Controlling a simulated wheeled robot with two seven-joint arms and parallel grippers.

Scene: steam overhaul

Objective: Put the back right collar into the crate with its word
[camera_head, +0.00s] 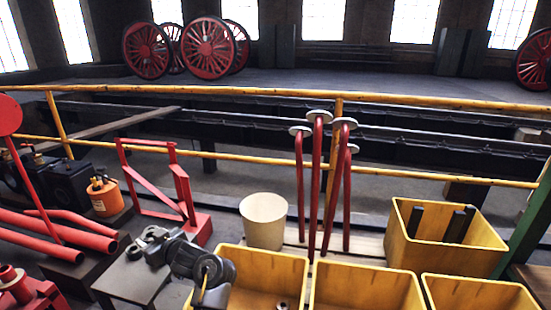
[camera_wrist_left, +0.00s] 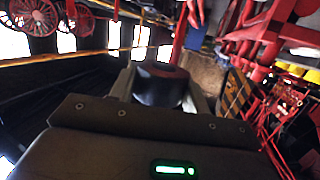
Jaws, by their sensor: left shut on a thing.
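My left gripper (camera_head: 150,241) is above or at the small grey stand (camera_head: 130,280) at the lower left of the head view. In the left wrist view its two pale fingers (camera_wrist_left: 160,92) are shut on a dark round collar (camera_wrist_left: 160,84) with a reddish-brown top. In the head view the collar is mostly hidden between the fingers. I cannot tell whether it touches the stand. Yellow crates stand at the right: front left (camera_head: 262,252), front middle (camera_head: 370,275), front right (camera_head: 480,290) and back right (camera_head: 445,255). No word is readable on them. My right gripper is not in view.
A cream bucket (camera_head: 263,222) and tall red rods with round tops (camera_head: 315,180) stand behind the crates. A red frame (camera_head: 160,190), an orange can (camera_head: 103,195) and red pipes (camera_head: 55,235) are at the left. A yellow railing (camera_head: 250,98) crosses behind.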

